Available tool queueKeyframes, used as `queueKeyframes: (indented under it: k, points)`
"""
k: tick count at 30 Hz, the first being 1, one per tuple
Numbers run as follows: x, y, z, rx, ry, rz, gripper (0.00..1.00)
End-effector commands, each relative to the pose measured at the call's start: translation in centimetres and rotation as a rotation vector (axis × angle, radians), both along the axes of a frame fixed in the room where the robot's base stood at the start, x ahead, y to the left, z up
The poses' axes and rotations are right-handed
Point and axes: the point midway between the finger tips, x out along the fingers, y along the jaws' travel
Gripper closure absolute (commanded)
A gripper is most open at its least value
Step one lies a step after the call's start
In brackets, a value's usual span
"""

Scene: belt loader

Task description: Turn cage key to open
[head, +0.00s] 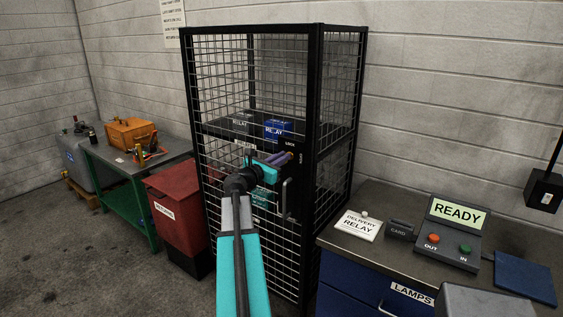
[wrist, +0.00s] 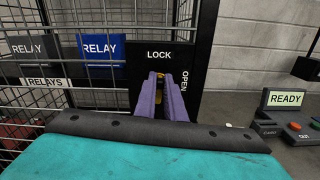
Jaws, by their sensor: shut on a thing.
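The black wire cage (head: 314,110) stands against the wall with its door closed. Its lock plate (wrist: 165,58) carries the word LOCK at the top and OPEN at the right. My gripper (head: 287,157) reaches the plate, and its purple fingers (wrist: 168,92) are shut on the brass-coloured cage key (wrist: 160,82) just below the word LOCK. The fingers hide most of the key, so its exact angle is hard to tell. Inside the cage, a blue relay box (head: 279,129) and a grey relay box (head: 241,122) sit on a shelf.
A door handle (head: 286,197) is below the lock. A red bin (head: 176,205) stands left of the cage, beside a green bench (head: 130,168). On the right is a counter (head: 400,245) with a READY panel (head: 458,213) and a delivery relay sign (head: 358,225).

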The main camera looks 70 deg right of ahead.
Motion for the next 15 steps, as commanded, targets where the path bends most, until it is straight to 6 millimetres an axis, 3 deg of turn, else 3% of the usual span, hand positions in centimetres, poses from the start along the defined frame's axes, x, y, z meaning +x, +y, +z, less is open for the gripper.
queueKeyframes:
  k: [15]
  points:
    - [-0.53,0.13,-0.73,-0.104,-0.389,0.002,1.00]
